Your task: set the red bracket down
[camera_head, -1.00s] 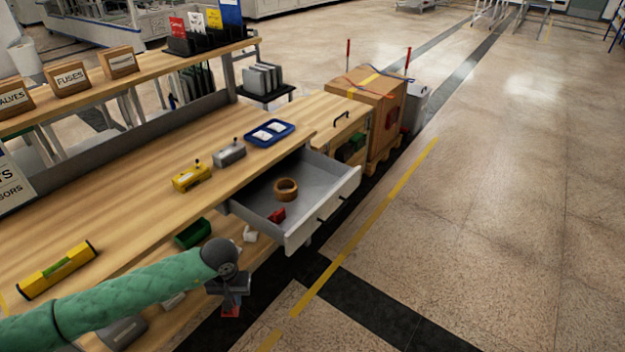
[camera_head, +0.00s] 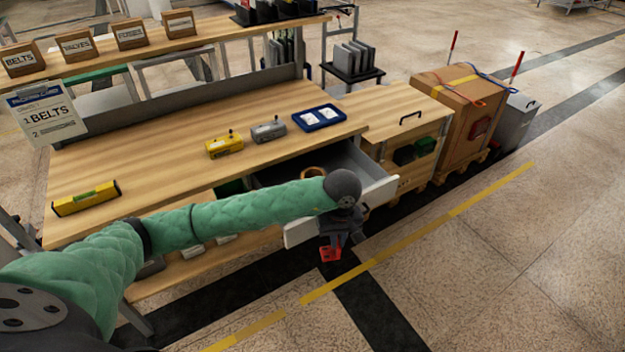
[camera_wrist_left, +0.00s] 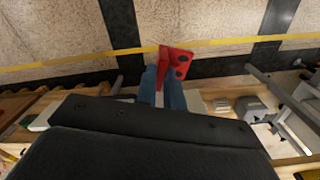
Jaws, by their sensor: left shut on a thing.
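The red bracket (camera_head: 330,253) hangs below my left gripper (camera_head: 333,241) in the head view, in front of the open drawer. The wrist view shows the bracket (camera_wrist_left: 175,64) with dark holes in its face, between the blue fingertips of my left gripper (camera_wrist_left: 163,82). The gripper is shut on it, with floor behind it in that view. The open drawer (camera_head: 379,192) sticks out of the workbench (camera_head: 140,205); my arm hides part of it. A tan tape roll (camera_head: 313,171) shows partly inside it. My right gripper is not in view.
On the bench are a yellow level (camera_head: 86,198), a yellow box (camera_head: 224,146), a grey box (camera_head: 268,131) and a blue tray (camera_head: 319,118). A wooden cabinet (camera_head: 395,112) and a large carton (camera_head: 461,105) stand to the right. Open floor lies in front.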

